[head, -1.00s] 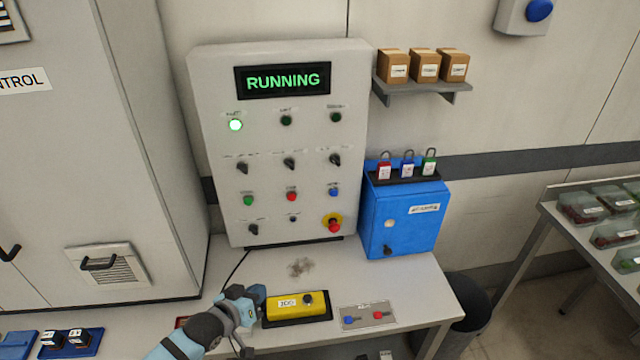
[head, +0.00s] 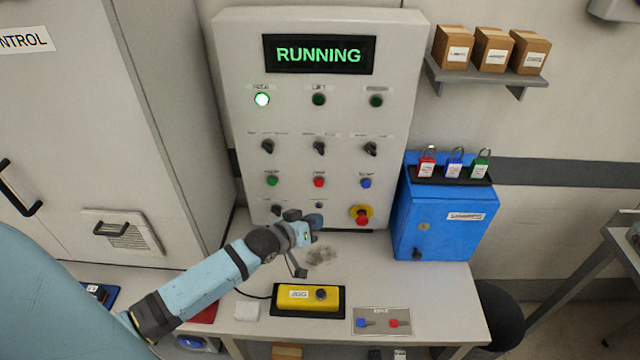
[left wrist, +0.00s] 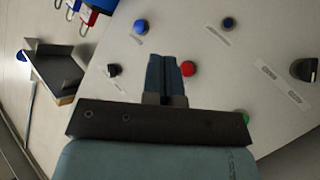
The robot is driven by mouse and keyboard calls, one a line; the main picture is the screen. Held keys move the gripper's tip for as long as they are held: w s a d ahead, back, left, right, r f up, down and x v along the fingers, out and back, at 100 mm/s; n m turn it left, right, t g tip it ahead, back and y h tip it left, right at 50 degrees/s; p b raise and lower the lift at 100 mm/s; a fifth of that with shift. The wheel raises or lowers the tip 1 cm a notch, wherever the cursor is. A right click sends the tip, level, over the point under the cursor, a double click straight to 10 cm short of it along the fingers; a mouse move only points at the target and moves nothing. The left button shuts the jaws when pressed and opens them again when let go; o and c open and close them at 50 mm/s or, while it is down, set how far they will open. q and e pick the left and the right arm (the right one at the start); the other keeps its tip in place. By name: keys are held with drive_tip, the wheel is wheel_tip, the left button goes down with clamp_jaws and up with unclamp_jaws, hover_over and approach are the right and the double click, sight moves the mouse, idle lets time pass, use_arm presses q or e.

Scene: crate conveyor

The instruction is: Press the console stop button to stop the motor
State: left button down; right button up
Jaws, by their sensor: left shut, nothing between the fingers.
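The console (head: 340,120) stands upright at the back of the table, and its display (head: 319,54) reads RUNNING in green. A row across its middle has a green button (head: 271,180), a red button (head: 319,182) and a blue button (head: 365,183). A red mushroom button on a yellow ring (head: 361,215) sits lower right. My left gripper (head: 314,219) is shut and empty in front of the lower panel, below the red button in the head view. In the left wrist view its fingertips (left wrist: 163,62) appear just left of the red button (left wrist: 188,69). Contact cannot be told.
A yellow jog box (head: 293,295) and a small plate with blue and red switches (head: 381,333) lie on the table (head: 440,290). A blue box (head: 440,220) with padlocks on top stands right of the console. A tall cabinet (head: 110,120) is at left.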

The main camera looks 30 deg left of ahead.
sight(319, 183)
use_arm(q)
drive_tip(key=w+a+b, duration=0.4)
drive_tip(key=w, duration=0.3)
drive_tip(key=shift+w+a, duration=0.3)
idle(1.0)
idle(0.9)
drive_tip(key=shift+w+a, duration=0.2)
drive_tip(key=shift+w, duration=0.15)
